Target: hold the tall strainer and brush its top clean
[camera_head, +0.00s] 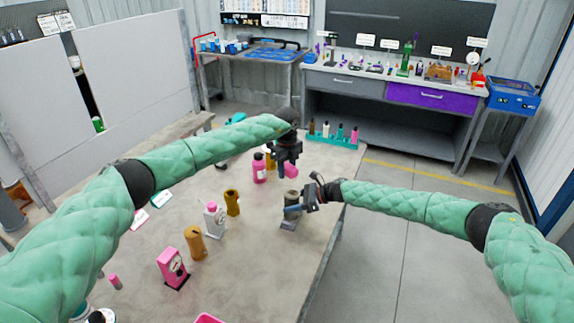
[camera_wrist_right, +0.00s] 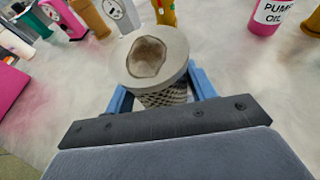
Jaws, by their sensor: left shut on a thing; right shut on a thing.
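The tall strainer (camera_head: 292,197) is a grey cylinder near the right edge of the table. In the right wrist view its mesh side (camera_wrist_right: 163,97) shows below a wide grey top, with a brown dirty patch (camera_wrist_right: 147,57) on that top. My right gripper (camera_head: 293,209) is shut on the strainer, its blue fingers on either side of the mesh. My left gripper (camera_head: 287,160) is above the table, behind the strainer in the head view, and is shut on a pink thing (camera_head: 291,171). The pink thing is apart from the strainer; whether it is the brush I cannot tell.
A pink pump oil bottle (camera_head: 259,169) stands left of my left gripper. Mustard cylinders (camera_head: 195,243), a white gauge unit (camera_head: 214,220) and a pink gauge unit (camera_head: 172,267) stand on the left. A teal rack (camera_head: 335,137) of bottles is at the back. The front right of the table is clear.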

